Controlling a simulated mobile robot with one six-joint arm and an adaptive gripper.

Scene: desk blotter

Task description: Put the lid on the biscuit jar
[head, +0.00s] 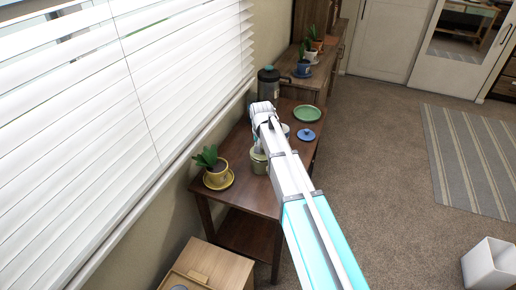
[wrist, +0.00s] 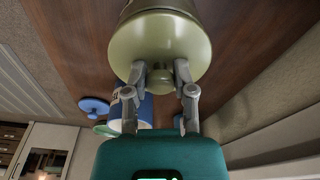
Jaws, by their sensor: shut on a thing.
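My gripper (wrist: 160,82) is shut on the round knob of an olive-green lid (wrist: 160,45) in the wrist view. Just past the lid, at the top edge of that view, shows the wall of the olive biscuit jar (wrist: 158,6), mostly hidden by the lid. The lid lies over the jar mouth; I cannot tell whether it is fully seated. In the head view the pale green jar (head: 258,161) stands on the brown table, partly behind my arm. My gripper (head: 262,142) is largely hidden there by my own arm, and so is the lid.
A blue lid (head: 307,134) and a green plate (head: 307,114) lie behind, to the right. A blue and white jar (wrist: 140,109) stands near them. A potted plant (head: 211,160) on a yellow saucer is left of the jar; a dark jug (head: 268,83) stands at the back.

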